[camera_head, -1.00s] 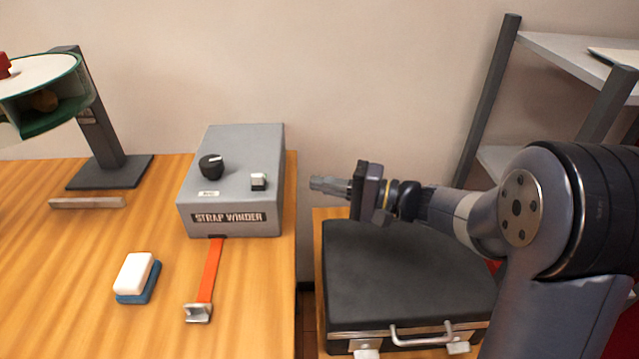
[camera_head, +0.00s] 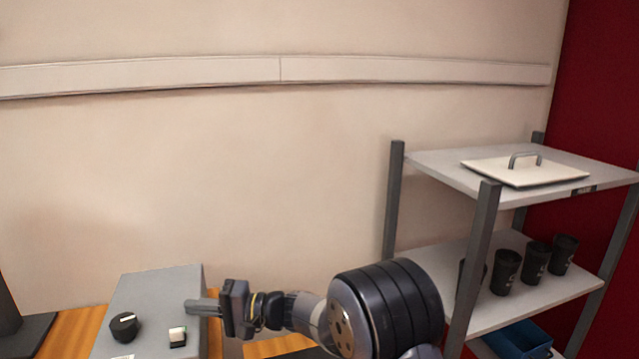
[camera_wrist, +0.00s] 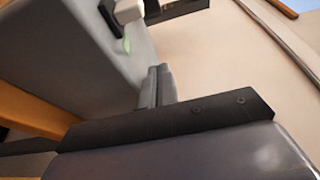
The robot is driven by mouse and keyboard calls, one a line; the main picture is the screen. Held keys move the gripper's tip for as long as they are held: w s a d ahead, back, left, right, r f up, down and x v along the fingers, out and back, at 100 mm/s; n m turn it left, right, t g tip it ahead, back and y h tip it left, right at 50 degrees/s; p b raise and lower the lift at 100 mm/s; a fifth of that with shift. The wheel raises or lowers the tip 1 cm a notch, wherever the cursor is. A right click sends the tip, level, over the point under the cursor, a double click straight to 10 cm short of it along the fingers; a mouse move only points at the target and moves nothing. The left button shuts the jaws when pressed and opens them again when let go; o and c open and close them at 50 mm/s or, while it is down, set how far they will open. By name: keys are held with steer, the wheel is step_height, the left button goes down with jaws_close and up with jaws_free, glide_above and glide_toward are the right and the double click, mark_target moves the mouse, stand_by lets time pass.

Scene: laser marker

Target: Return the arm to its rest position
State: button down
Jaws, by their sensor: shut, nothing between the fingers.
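My gripper (camera_head: 190,307) is shut and empty. My arm reaches in from the bottom right and hides part of the shelf's lower left. The box has a black knob (camera_head: 124,326) and a small white switch (camera_head: 177,337) on top.
A metal shelf rack (camera_head: 480,220) stands at the right, with a handled white lid (camera_head: 520,170) on top, several black cups (camera_head: 506,272) below and a blue bin (camera_head: 522,339) lower down. Wooden table (camera_head: 75,330) shows at bottom left.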

steer(key=shift+w+a+f, duration=0.15)
steer(key=shift+w+a, duration=0.8)
steer(key=shift+a, duration=0.1)
steer(key=shift+w+d, duration=0.3)
steer(key=shift+d, duration=0.2)
steer(key=d+b, duration=0.1)
steer(key=d, duration=0.6)
steer(key=shift+s+d, duration=0.2)
steer(key=shift+s, duration=0.05)
steer(key=shift+a, duration=0.1)
